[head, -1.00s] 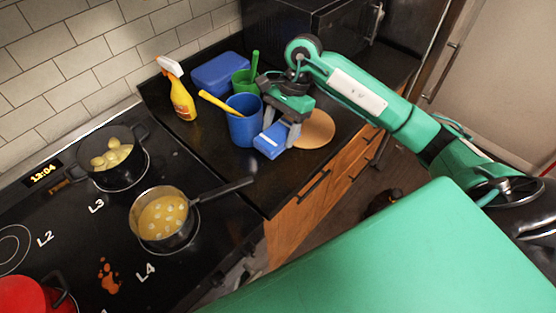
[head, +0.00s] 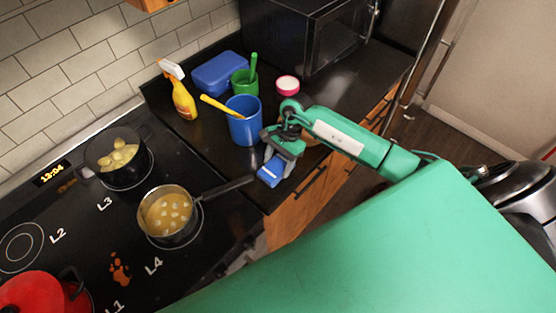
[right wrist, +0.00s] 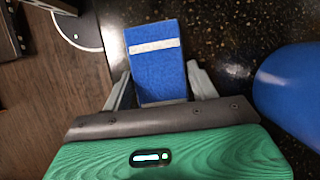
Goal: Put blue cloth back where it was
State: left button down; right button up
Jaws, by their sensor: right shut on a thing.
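The blue cloth (head: 271,171) is a small folded block with a white stripe, near the counter's front edge in the head view. My right gripper (head: 281,160) is shut on it. In the right wrist view the cloth (right wrist: 157,60) sticks out between the two fingers of my right gripper (right wrist: 160,88), over the dark counter near its edge. I cannot tell whether the cloth touches the counter. My left gripper is not in view.
A blue cup (head: 243,122) with a yellow utensil stands just behind the gripper. A spray bottle (head: 180,93), a blue box (head: 220,72), a green cup (head: 243,82) and a pink-rimmed jar (head: 288,85) stand farther back. Left is the stove, with a saucepan (head: 168,214) whose handle points toward the cloth.

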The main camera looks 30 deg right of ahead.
jog(key=o, duration=0.9)
jog(key=shift+w+d+r, duration=0.1)
jog(key=shift+d+r, duration=0.05)
jog(key=shift+r, duration=0.05)
jog(key=b+v, duration=0.5)
jog(key=v, duration=0.6)
jog(key=shift+d+r+b, duration=0.1)
jog(key=shift+r+b, duration=0.2)
